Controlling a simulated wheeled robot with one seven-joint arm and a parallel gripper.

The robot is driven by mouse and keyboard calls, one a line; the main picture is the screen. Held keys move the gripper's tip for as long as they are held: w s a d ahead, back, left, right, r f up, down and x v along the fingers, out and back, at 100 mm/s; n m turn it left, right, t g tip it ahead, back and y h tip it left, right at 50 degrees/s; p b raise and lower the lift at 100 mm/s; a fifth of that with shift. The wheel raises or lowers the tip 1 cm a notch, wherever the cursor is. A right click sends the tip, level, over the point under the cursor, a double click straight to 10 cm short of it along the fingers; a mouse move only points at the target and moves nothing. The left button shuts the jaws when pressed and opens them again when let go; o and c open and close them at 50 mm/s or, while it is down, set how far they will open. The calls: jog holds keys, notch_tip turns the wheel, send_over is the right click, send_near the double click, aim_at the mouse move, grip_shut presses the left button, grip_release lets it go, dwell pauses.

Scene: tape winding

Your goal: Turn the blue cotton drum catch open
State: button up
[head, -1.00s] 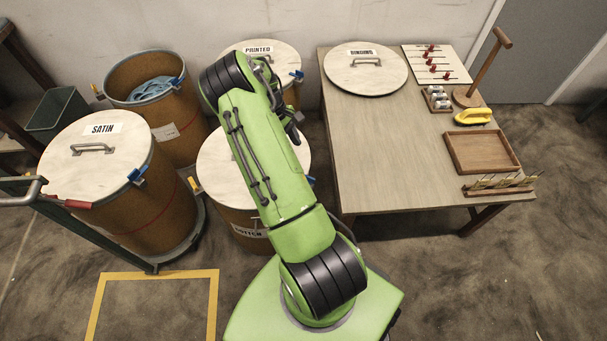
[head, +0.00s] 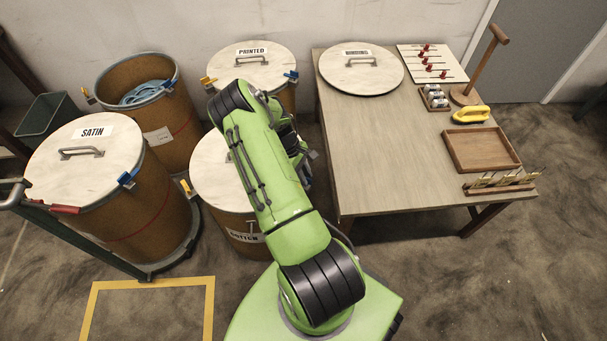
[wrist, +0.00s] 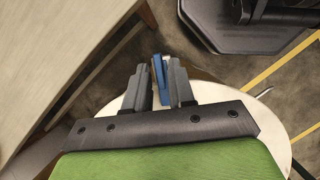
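The cotton drum (head: 213,178) stands at the front middle, with a pale lid and a partly hidden label; my arm covers much of it. Its lid also shows under my gripper in the wrist view (wrist: 275,130). Its yellow catch (head: 185,187) is on the left rim. The blue catch (wrist: 158,70) shows between the two dark fingers of my gripper (wrist: 159,84) in the wrist view, at the lid's edge. The fingers stand close on both sides of it; whether they press on it is unclear. In the head view my arm hides the blue catch.
The satin drum (head: 60,178), an open drum (head: 190,135) with blue material, and the printed drum (head: 225,73) stand around. A table (head: 370,150) is close on the right, holding another round lid (head: 340,75), a tray (head: 458,137) and small tools.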

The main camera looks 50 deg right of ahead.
grip_shut()
jog(key=m, duration=0.1)
jog(key=m+y+b, duration=0.1)
jog(key=m+b, duration=0.1)
jog(key=shift+d+m, duration=0.25)
jog(key=shift+m, duration=0.15)
jog(key=m+y+b, duration=0.1)
jog(key=m, duration=0.1)
jog(key=m+y+b, duration=0.1)
jog(key=m, duration=0.1)
jog(key=shift+d+m+t, duration=0.15)
jog(key=shift+m+t, duration=0.15)
jog(key=shift+t, duration=0.1)
jog(key=m, duration=0.2)
jog(key=m+t+y, duration=0.1)
jog(key=m, duration=0.1)
jog(key=shift+s+d+r, duration=0.1)
jog(key=shift+s, duration=0.1)
jog(key=m+t, duration=0.1)
jog(key=m, duration=0.1)
jog(key=m+y, duration=0.1)
jog(key=m, duration=0.2)
jog(key=shift+s+d+t+p, duration=0.1)
jog(key=shift+s+t+p, duration=0.05)
jog(key=shift+t+p, duration=0.25)
jog(key=shift+m, duration=0.4)
jog(key=shift+o, duration=1.3)
grip_release()
